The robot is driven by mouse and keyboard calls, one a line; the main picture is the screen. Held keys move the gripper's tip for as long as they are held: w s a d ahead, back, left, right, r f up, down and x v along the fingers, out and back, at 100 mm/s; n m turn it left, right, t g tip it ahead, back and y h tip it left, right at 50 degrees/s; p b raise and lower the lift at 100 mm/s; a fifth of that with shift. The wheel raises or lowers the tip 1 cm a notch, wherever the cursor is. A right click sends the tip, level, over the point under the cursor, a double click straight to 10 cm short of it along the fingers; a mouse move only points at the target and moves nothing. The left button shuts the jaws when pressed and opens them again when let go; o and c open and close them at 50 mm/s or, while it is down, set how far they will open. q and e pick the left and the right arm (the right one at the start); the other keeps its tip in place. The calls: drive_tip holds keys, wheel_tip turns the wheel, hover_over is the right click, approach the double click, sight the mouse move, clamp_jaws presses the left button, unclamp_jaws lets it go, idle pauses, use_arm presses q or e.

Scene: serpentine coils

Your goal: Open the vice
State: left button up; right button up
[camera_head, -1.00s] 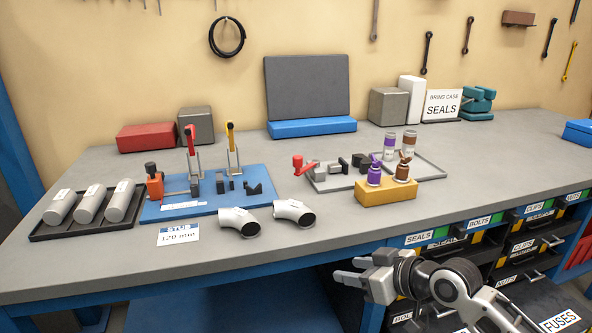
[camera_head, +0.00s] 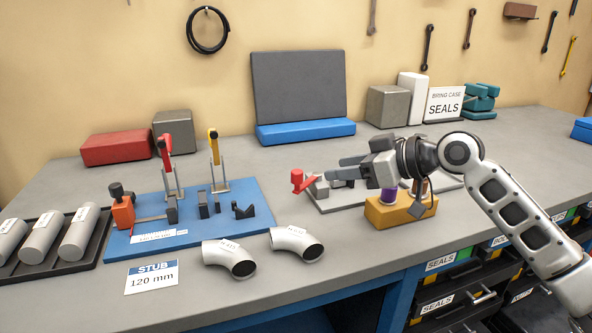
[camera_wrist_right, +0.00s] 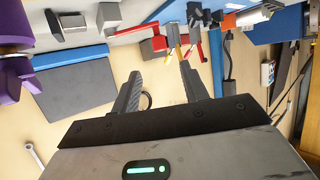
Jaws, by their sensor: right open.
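The vice is a small grey fixture with a red handle (camera_head: 303,182) at its left end, on a grey plate (camera_head: 325,204) right of centre on the bench. My right gripper (camera_head: 343,167) reaches in from the right above this plate. Its fingers point left toward the red handle, are apart and hold nothing. The gripper and forearm hide much of the vice and plate. The right wrist view shows the two spread fingers (camera_wrist_right: 163,88) with free space between them. My left gripper is not in view.
A yellow block (camera_head: 395,211) with bottles stands just below my right gripper. A blue board (camera_head: 240,222) with red- and yellow-handled clamps lies to the left. Two grey elbow pipes (camera_head: 230,257) lie in front. A blue case (camera_head: 305,131) with its dark lid up stands behind.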

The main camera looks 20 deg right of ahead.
sight(302, 173)
drive_tip(key=p+x, duration=0.1)
drive_tip(key=x, duration=0.9)
drive_tip(key=shift+w+f, duration=0.1)
drive_tip(key=shift+w+a+f, duration=0.35)
drive_tip(key=shift+w+a, duration=0.05)
drive_tip(key=shift+w, duration=0.1)
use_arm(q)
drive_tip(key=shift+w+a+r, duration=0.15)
